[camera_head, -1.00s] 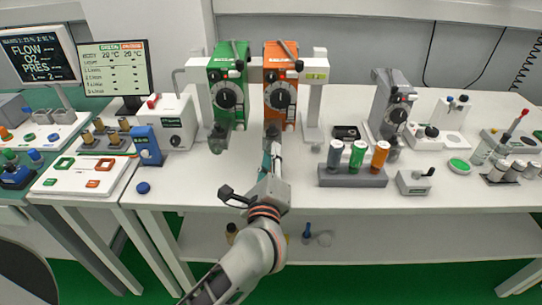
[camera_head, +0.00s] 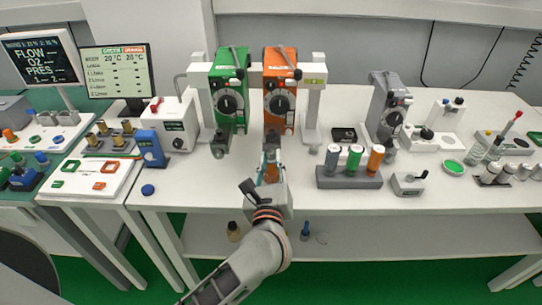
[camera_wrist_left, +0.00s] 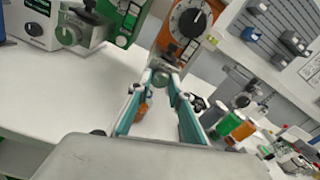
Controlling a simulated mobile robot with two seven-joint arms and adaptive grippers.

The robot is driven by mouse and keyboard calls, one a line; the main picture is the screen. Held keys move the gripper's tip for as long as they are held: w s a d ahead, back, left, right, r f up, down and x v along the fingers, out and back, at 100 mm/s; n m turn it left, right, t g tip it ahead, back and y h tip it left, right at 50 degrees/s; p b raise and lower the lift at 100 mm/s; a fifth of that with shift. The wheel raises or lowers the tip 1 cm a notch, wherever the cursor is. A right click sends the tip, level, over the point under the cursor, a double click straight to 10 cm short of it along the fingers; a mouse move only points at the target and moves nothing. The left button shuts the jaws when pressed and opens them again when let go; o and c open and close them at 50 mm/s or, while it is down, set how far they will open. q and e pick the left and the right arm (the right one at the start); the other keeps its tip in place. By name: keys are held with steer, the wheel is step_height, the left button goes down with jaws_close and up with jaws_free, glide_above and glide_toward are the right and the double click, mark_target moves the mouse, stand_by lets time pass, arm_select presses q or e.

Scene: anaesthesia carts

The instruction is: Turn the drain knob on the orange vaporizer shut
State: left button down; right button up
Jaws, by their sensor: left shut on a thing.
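The orange vaporizer (camera_head: 280,100) stands on a white rack at the back of the bench, with a round black dial on its front. It also shows at the top of the left wrist view (camera_wrist_left: 177,28). My left gripper (camera_head: 271,150) is at the vaporizer's foot, reaching in from the front. In the left wrist view its teal fingers close at their tips on a small grey drain knob (camera_wrist_left: 161,78) under the vaporizer. The fingers partly hide the knob, so its angle cannot be read. My right gripper is not in view.
A green vaporizer (camera_head: 229,98) stands close on the left. A rack of coloured bottles (camera_head: 349,180) stands to the right, and a grey vaporizer (camera_head: 387,105) farther right. The bench front between the blue cap (camera_head: 147,190) and my gripper is clear.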

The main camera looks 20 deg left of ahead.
arm_select(q)
steer(key=m, duration=0.6)
steer(key=shift+y, duration=0.3)
steer(key=m, duration=0.5)
steer(key=shift+y, duration=0.3)
steer(key=shift+d+m, duration=0.1)
steer(key=shift+m, duration=0.2)
steer(key=c, duration=1.8)
jaws_free()
step_height(320, 180, up, 10)
